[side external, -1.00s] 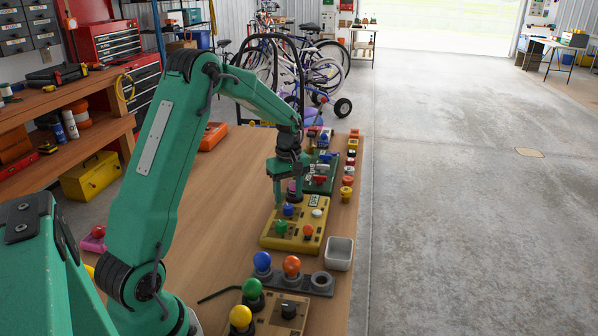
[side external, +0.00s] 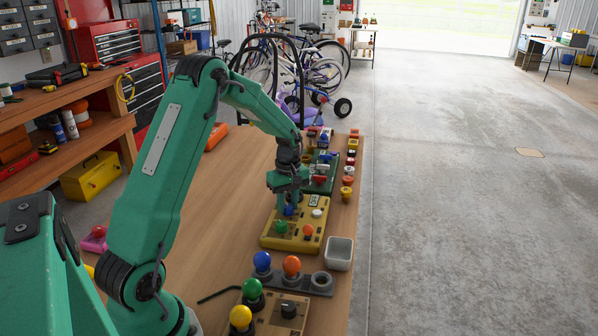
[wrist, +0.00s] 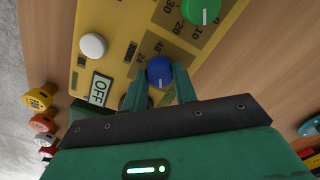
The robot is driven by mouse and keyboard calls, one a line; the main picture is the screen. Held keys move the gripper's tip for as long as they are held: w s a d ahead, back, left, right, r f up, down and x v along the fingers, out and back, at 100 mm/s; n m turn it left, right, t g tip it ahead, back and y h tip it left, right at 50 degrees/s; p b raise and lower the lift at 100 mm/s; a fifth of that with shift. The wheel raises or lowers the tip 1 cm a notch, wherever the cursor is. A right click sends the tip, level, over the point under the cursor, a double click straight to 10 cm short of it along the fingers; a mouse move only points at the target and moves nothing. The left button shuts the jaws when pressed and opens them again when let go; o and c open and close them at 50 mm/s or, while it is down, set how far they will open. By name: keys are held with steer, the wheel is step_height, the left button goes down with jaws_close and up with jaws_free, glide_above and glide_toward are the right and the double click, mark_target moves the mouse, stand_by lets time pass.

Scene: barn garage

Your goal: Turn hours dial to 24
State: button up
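A yellow control panel (side external: 272,241) lies on the bench and fills much of the wrist view (wrist: 116,20). Its blue dial (wrist: 160,70) has a white mark pointing toward the bottom of the wrist picture. The numbers 24 and 48 are printed beside and above this dial. My gripper (wrist: 160,82) is open, with one finger on each side of the blue dial; a narrow gap seems to show. In the side view my gripper (side external: 289,205) is low over the panel and partly hides the blue dial (side external: 288,211).
The panel also has a green dial (wrist: 200,10), a white button (wrist: 93,45) and a display reading OFF (wrist: 101,89). An orange-red knob (side external: 308,230) is on its near side. A grey bin (side external: 339,254) and a rack with coloured knobs (side external: 321,284) stand nearby. Bare bench lies left of the panel.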

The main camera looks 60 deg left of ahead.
steer(key=shift+m, duration=0.4)
steer(key=m, duration=0.6)
steer(key=shift+w+d, duration=0.1)
steer(key=m, duration=0.3)
steer(key=shift+m, duration=0.4)
steer(key=m, duration=0.3)
steer(key=shift+w+d+m+t, duration=0.1)
steer(key=shift+m+t, duration=0.2)
steer(key=shift+m, duration=0.1)
steer(key=m, duration=0.9)
steer(key=shift+d+m, duration=0.1)
steer(key=shift+m, duration=0.2)
steer(key=shift+r, duration=0.1)
